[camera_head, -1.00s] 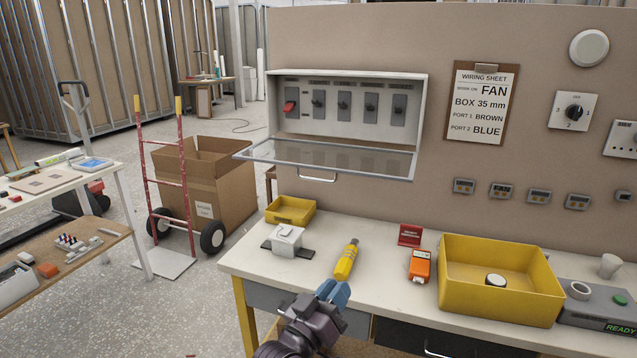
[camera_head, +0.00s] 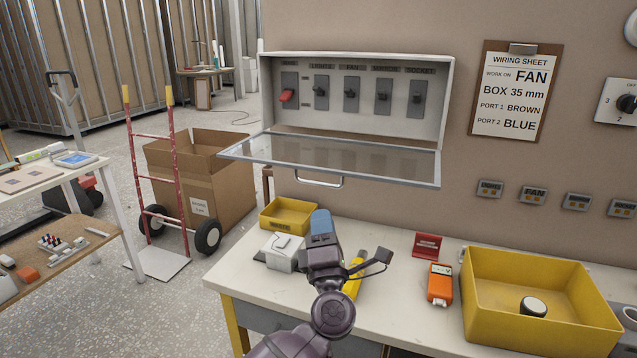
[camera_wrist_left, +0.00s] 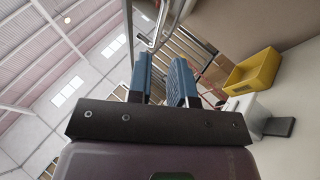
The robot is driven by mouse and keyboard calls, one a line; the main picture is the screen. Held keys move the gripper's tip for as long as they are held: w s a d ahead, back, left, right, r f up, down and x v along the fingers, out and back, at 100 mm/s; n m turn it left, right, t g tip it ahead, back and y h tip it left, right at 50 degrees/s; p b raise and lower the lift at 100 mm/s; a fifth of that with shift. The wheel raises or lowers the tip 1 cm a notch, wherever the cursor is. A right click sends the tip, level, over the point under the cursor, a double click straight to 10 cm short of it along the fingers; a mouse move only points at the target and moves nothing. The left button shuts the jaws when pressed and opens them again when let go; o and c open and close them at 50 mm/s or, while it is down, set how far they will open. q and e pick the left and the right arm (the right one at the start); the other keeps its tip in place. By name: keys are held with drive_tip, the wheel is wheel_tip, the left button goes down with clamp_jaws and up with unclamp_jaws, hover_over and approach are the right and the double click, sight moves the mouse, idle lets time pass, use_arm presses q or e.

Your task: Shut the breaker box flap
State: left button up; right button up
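The breaker box (camera_head: 356,65) is on the wall, with a red switch and several dark switches inside. Its clear, metal-framed flap (camera_head: 340,160) is open, jutting out from the box's lower edge. A curved metal handle (camera_head: 320,183) hangs at the flap's front edge. My left gripper (camera_head: 322,222) is below the handle, its blue fingers pointing up and apart from it in the picture. In the left wrist view the gripper (camera_wrist_left: 160,78) shows a gap between its fingers with nothing in it. My right gripper is not in view.
On the workbench (camera_head: 395,285) are a small yellow bin (camera_head: 288,215), a white box (camera_head: 283,255), a yellow tool partly behind my left arm, an orange device (camera_head: 440,285) and a large yellow tray (camera_head: 540,290). A hand truck and carton stand left.

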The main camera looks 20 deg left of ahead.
sight(318, 184)
use_arm(q)
drive_tip(key=x, duration=0.9)
drive_tip(key=shift+w, duration=0.1)
drive_tip(key=shift+c, duration=0.3)
clamp_jaws()
